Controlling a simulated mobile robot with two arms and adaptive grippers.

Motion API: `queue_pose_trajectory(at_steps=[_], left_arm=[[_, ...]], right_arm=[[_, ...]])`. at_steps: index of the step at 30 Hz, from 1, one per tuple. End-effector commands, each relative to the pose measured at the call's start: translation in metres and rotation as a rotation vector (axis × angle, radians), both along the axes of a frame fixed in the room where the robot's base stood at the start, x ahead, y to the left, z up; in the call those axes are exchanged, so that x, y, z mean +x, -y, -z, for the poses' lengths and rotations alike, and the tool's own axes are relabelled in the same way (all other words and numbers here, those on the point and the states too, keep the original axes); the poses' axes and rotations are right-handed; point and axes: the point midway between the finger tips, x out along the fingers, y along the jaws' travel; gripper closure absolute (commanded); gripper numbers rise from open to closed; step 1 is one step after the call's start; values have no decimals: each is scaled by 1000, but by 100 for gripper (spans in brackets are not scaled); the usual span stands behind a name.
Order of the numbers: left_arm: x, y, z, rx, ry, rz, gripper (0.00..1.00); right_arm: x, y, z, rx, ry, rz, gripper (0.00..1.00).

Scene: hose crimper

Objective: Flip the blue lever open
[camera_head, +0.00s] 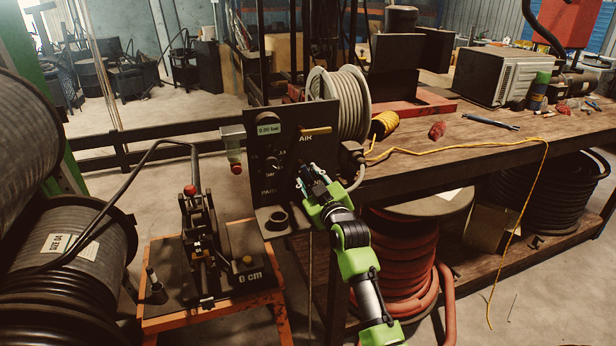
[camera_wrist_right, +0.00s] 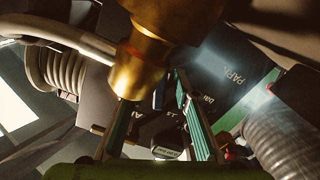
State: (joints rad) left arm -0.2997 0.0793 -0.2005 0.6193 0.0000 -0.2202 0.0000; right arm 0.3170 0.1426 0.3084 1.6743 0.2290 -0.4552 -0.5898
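A dark control panel (camera_head: 290,160) with a 0.00 bar display and the word AIR stands at the left end of the workbench. My right gripper (camera_head: 308,180) is at the panel's lower right face. In the right wrist view its two teal-padded fingers (camera_wrist_right: 157,112) stand apart, close to the panel. A small dark-blue piece (camera_wrist_right: 158,97) shows between them, partly behind a brass fitting (camera_wrist_right: 145,60); it may be the blue lever. I cannot tell its position or whether the fingers touch it. In the head view the gripper covers that spot. My left gripper is not in view.
A crimper (camera_head: 200,235) stands on an orange cart (camera_head: 160,322) at left. A coiled grey hose (camera_head: 340,100) is behind the panel; red hose (camera_head: 400,265) is coiled below the bench (camera_head: 470,150).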

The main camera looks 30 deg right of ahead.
Motion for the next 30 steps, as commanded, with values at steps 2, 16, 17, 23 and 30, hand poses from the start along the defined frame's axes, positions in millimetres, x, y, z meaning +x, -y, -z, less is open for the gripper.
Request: queue_pose_trajectory(at_steps=[2,16,17,23,30], left_arm=[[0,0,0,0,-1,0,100],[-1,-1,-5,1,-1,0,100],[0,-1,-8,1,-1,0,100],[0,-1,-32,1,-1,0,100],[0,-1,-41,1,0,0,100]], right_arm=[[0,0,0,0,0,0,72],[0,-1,-1,27,5,-1,100],[0,-2,-2,47,9,-1,100],[2,-9,-2,265,60,-1,100],[3,-13,1,422,102,-1,100]])
